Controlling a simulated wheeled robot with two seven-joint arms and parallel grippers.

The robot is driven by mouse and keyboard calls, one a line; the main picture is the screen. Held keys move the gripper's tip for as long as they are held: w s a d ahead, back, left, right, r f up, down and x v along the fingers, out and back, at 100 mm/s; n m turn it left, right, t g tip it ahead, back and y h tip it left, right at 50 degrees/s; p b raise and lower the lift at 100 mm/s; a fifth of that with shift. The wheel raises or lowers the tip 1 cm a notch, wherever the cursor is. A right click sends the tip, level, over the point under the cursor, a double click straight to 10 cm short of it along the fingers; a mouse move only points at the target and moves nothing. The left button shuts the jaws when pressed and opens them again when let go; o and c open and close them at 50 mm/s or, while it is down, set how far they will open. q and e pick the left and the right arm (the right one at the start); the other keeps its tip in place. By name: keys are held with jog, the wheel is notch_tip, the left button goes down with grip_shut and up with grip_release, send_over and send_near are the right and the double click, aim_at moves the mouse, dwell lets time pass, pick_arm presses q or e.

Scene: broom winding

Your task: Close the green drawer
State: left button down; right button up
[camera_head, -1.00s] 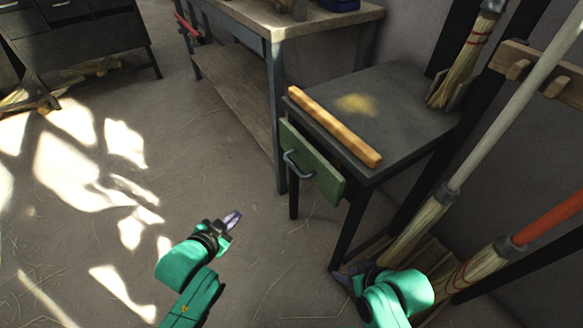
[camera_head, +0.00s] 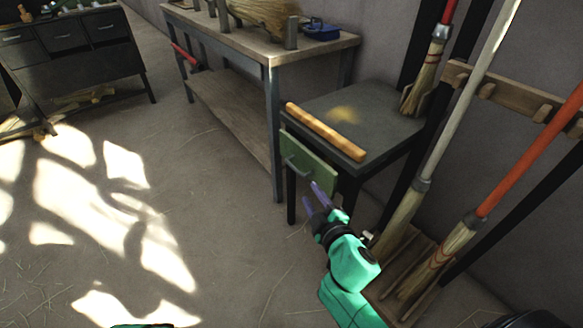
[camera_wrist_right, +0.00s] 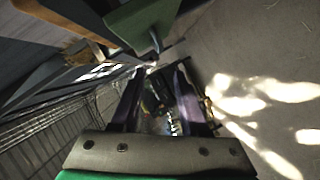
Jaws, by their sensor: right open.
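The green drawer (camera_head: 318,172) is under the dark tabletop of a small table. Its front panel stands out from the table frame, so it looks partly open. A grey handle (camera_head: 294,167) is on its front. My right gripper (camera_head: 314,194) is open and empty, just in front of and below the drawer's right part in the head view. I cannot tell whether it touches. In the right wrist view the drawer front (camera_wrist_right: 142,18) and handle (camera_wrist_right: 155,40) are at the top, beyond the open fingers (camera_wrist_right: 157,80). My left gripper is out of view.
A yellow wooden bar (camera_head: 325,132) lies along the tabletop's (camera_head: 375,115) front edge. Several brooms (camera_head: 440,150) stand in a rack at the right. A workbench (camera_head: 255,45) stands behind. The floor (camera_head: 220,230) to the left is clear, with scattered straw.

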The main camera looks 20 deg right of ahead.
aim_at(295, 169)
jog(key=b+x, duration=0.3)
jog(key=x, duration=1.1)
jog(key=shift+s+f, duration=0.1)
jog(key=shift+f, duration=0.05)
jog(key=shift+w, duration=0.3)
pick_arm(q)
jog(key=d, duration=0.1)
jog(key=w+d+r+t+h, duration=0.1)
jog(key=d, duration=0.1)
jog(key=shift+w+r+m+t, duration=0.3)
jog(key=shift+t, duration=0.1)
pick_arm(e)
grip_shut()
